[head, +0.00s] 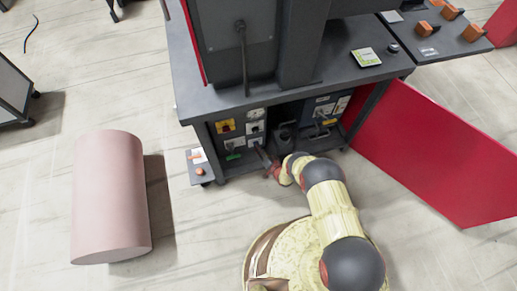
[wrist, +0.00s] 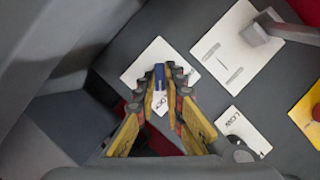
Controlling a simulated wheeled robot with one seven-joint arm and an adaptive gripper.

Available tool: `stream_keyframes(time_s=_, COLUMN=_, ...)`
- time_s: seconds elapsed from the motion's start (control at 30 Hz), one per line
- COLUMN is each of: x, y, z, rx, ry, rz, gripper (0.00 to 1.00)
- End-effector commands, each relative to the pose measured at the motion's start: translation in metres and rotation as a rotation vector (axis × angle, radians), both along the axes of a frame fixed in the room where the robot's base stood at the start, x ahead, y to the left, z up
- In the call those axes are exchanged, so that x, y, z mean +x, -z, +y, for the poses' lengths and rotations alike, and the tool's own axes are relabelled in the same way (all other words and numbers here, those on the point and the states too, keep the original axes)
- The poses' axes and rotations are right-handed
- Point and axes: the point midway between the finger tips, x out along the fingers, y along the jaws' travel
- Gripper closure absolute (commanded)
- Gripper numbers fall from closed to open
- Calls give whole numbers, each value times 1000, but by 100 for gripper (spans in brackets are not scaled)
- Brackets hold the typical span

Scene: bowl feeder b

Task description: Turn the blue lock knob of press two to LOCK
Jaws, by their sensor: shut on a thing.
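The blue lock knob (wrist: 160,77) is a narrow blue bar on a white plate (wrist: 135,75) in the wrist view. My gripper (wrist: 161,84) is shut on it, with one yellow-and-dark finger on either side. The bar points roughly up the picture. A small white label with dark letters shows between the fingers, partly hidden and not clearly readable. In the head view my gripper (head: 267,165) reaches the control panel under the press table; the knob cannot be made out there.
A white plate with slots (wrist: 225,60) and a grey lever (wrist: 262,32) lie to the right of the knob. A label (wrist: 243,130) seems to read LOW.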

Motion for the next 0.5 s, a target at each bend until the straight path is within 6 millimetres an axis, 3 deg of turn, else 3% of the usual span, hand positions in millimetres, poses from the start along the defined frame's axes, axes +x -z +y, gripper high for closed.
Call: stream_keyframes(time_s=0.5, x=1, y=0, z=-1, rx=32, ry=2, rz=10, gripper=100)
